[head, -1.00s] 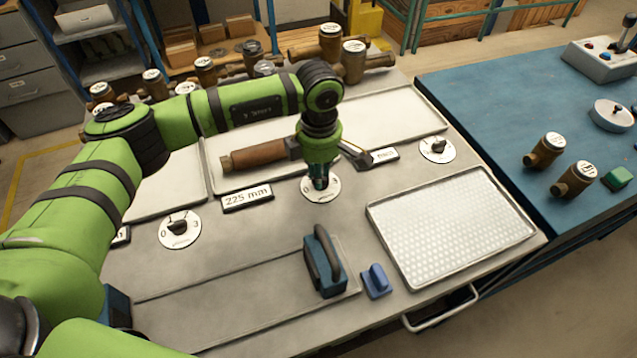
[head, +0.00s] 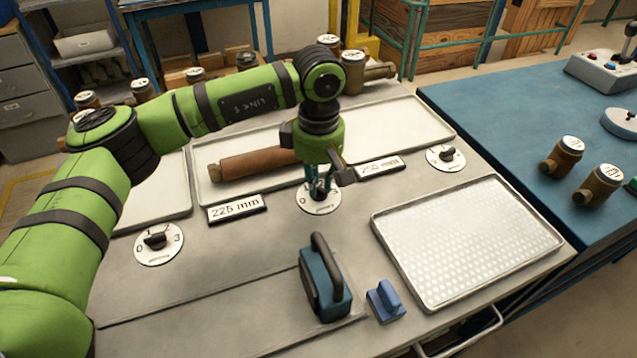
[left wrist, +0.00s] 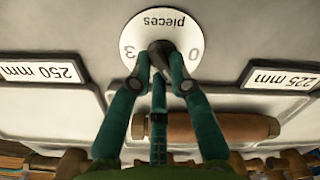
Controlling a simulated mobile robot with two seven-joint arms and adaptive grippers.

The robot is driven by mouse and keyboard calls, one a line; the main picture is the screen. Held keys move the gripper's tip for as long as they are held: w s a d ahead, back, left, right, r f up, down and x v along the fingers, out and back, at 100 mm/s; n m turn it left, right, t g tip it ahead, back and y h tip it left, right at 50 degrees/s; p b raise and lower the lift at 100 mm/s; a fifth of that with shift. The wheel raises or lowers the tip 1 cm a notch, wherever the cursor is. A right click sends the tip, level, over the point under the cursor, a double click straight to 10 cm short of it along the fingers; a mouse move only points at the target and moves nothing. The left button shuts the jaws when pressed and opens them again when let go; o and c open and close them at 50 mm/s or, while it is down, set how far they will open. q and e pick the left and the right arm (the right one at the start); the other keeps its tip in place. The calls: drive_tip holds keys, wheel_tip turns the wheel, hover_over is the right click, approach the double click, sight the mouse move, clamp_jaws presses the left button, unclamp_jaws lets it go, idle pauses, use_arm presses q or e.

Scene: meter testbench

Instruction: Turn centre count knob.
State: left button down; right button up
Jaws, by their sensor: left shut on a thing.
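The centre count knob is a dark knob (left wrist: 160,50) on a round white dial (head: 319,206) marked 0 and 3 and "pieces", set in the bench top between the "225 mm" label (head: 237,207) and the "250 mm" label (head: 380,168). My left gripper (head: 321,188) points down at this dial. In the left wrist view its green fingers (left wrist: 161,62) are shut on the knob. The fingers hide much of the knob, and I cannot read which number it points to. My right gripper is not in view.
Another dial (head: 158,244) lies at the left and one (head: 446,158) at the right. A teal block with a handle (head: 325,280), a blue block (head: 385,301) and a dimpled tray (head: 466,240) are in front.

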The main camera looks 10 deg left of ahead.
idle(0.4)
use_arm(q)
drive_tip(key=c, duration=1.1)
unclamp_jaws()
drive_tip(key=shift+c, duration=0.2)
wheel_tip(320, 180, up, 12)
